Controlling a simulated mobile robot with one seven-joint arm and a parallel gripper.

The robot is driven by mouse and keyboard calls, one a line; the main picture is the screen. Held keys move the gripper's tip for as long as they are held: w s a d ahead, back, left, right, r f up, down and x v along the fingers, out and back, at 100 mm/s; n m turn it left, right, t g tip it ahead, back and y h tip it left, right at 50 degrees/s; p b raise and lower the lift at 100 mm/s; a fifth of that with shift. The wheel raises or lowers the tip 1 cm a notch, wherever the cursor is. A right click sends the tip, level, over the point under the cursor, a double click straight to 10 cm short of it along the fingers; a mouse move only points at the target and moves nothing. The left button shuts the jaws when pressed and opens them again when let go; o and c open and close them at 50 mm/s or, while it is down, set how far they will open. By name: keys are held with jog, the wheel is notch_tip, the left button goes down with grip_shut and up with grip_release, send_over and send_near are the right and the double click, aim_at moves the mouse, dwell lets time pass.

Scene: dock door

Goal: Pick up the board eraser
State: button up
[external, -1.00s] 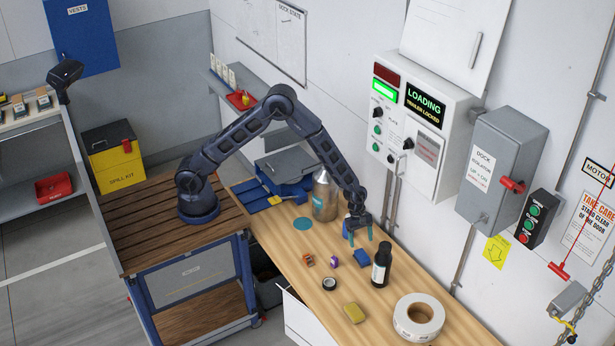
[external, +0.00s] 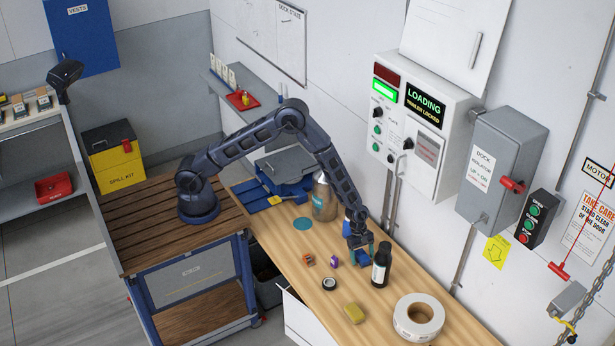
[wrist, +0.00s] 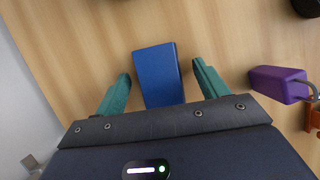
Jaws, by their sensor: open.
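The board eraser appears as a blue block (wrist: 158,75) lying flat on the wooden bench, seen in the wrist view. My gripper (wrist: 162,72) is open, with one teal finger on each side of the block and a gap showing on both sides. The block reaches forward past the fingertips. In the external view my gripper (external: 361,258) is low over the bench, just left of a black bottle, and it mostly hides the block.
The black bottle (external: 380,268) stands close to my gripper's right. A purple padlock (external: 335,261), an orange item (external: 309,260), a black tape roll (external: 329,284) and a yellow sponge-like block (external: 353,313) lie nearby. A large white roll (external: 403,322) is at the front right.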

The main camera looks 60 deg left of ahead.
jog(key=c, duration=1.1)
jog(key=shift+r, duration=0.1)
